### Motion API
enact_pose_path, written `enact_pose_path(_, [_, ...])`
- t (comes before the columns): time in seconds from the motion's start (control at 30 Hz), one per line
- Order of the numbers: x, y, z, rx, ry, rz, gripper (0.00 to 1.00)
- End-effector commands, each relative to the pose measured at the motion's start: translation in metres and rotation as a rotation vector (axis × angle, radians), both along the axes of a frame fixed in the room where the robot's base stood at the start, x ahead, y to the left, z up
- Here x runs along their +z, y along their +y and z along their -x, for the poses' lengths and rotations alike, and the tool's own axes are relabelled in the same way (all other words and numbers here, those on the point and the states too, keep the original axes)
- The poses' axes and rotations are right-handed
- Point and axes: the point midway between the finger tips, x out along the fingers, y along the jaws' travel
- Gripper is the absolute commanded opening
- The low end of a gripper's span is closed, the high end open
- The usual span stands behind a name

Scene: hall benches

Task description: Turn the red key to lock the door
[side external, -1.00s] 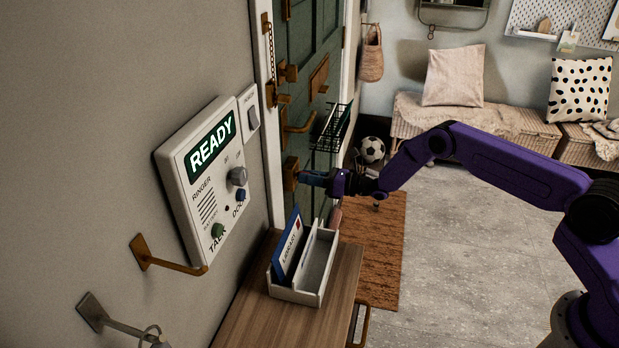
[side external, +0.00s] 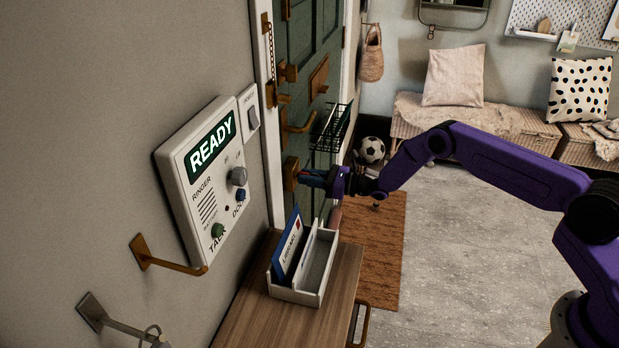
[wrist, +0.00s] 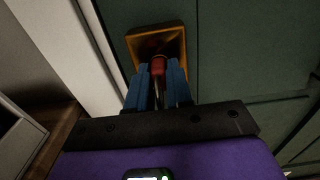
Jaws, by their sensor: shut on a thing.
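The red key (wrist: 158,66) shows in the wrist view between the tips of my blue fingers, in front of a brass lock plate (wrist: 150,42) on the dark green door (wrist: 225,60). My gripper (wrist: 157,84) is shut on the key. In the side view my gripper (side external: 305,176) is at the brass lock (side external: 290,172), below the door's lever handle (side external: 300,124); a little red shows at the fingers. The key's shaft and the keyhole are hidden, so its exact angle is hard to tell.
A wall panel reading READY (side external: 205,170) is left of the door. A letter tray (side external: 318,270) stands on a wooden cabinet (side external: 245,318) below my gripper. A wire basket (side external: 335,125) and a door chain (side external: 271,55) hang on the door.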

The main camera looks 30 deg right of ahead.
Motion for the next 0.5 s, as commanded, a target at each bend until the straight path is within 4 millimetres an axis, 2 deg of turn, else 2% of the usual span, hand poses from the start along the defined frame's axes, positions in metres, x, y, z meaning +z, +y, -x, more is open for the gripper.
enact_pose_path(0.5, [-0.0018, -0.0035, -0.0026, -0.003, -0.121, 0.125, 0.00])
